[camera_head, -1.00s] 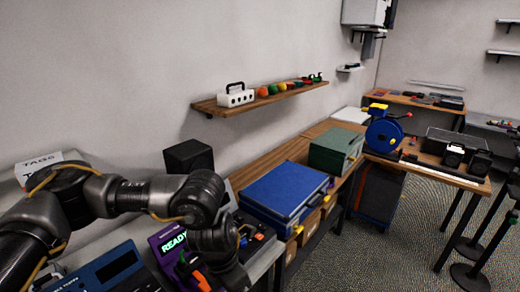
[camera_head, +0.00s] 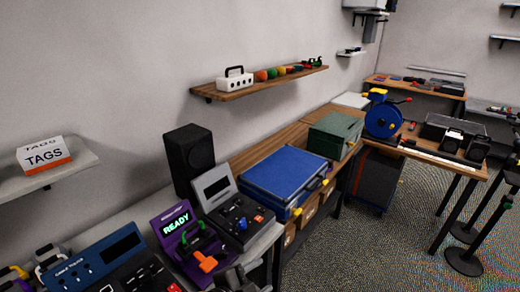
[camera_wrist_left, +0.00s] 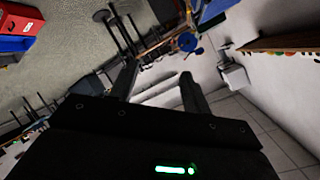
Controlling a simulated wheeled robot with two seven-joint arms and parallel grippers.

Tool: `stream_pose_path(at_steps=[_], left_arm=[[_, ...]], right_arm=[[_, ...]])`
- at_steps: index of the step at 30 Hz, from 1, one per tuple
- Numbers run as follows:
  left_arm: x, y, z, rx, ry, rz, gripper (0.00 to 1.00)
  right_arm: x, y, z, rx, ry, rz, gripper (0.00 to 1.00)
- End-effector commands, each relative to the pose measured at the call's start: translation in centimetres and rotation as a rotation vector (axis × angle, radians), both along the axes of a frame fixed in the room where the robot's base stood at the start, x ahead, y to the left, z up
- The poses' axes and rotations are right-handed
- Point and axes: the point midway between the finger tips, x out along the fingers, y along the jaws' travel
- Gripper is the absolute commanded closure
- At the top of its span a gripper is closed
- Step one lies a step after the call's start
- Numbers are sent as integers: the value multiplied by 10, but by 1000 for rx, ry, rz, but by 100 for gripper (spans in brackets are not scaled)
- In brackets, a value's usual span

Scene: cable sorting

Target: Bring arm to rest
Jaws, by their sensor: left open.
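My left gripper (camera_wrist_left: 160,76) shows in the left wrist view as two dark fingers spread apart, with nothing between them. The dark wrist body with a green light fills the bottom of that view. The fingers point towards a distant blue reel (camera_wrist_left: 187,42) and a white wall, touching neither. In the head view the left arm no longer crosses the benches; a grey shape (camera_head: 236,278) at the bottom edge may be part of my arm, but I cannot tell. My right gripper is in neither view.
A purple READY device (camera_head: 181,228), blue tester (camera_head: 100,256), black speaker (camera_head: 189,160) and blue case (camera_head: 285,178) crowd the near benches. A green box (camera_head: 335,134) and blue reel (camera_head: 383,120) stand beyond. A wall shelf (camera_head: 270,82) and TAGS box (camera_head: 44,155) jut out.

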Motion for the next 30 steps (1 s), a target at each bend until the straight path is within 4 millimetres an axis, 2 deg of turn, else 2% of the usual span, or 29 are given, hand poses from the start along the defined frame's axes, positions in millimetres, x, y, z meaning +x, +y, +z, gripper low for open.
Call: stream_pose_path(at_steps=[1, 3, 6, 12, 20, 21, 26, 30], left_arm=[[-9, 30, -27, -35, 138, 135, 52], [-25, 74, -59, -73, 309, 323, 52], [-55, 123, -96, -104, 500, 537, 52], [-115, 186, -139, -127, 748, 827, 52], [-188, 240, -166, -127, 962, 1101, 52], [-191, 243, -176, -127, 979, 1123, 52], [-177, 239, -237, -113, 990, 1114, 52], [-173, 239, -296, -97, 1007, 1113, 52]], right_arm=[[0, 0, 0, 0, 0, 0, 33], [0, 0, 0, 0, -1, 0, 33], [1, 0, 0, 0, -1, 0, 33], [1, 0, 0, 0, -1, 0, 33], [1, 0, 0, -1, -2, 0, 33], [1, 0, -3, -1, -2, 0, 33], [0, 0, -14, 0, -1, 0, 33], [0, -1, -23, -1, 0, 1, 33]])
